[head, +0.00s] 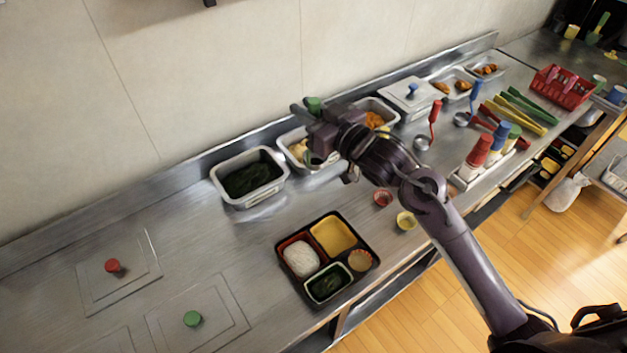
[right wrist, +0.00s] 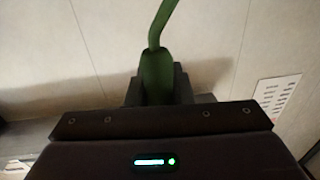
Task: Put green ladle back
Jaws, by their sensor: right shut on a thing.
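My right gripper (head: 318,118) is above the row of food pans at the back of the counter. It is shut on the green ladle, whose green handle (head: 314,103) shows at the gripper. In the right wrist view the green handle (right wrist: 157,72) stands up between the fingers and bends near the top. The ladle's bowl is mostly hidden by the gripper and arm. A red ladle (head: 435,112) and a blue ladle (head: 477,91) stand to the right, each with a metal cup on the counter. My left gripper is not in view.
A pan of dark greens (head: 222,189) stands left of the gripper. A filled bento tray (head: 282,246) lies in front. Red (head: 383,197) and yellow (head: 406,220) cups, a bottle rack (head: 464,184) and tongs (head: 514,115) are to the right. The counter's left front has lids (head: 222,292).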

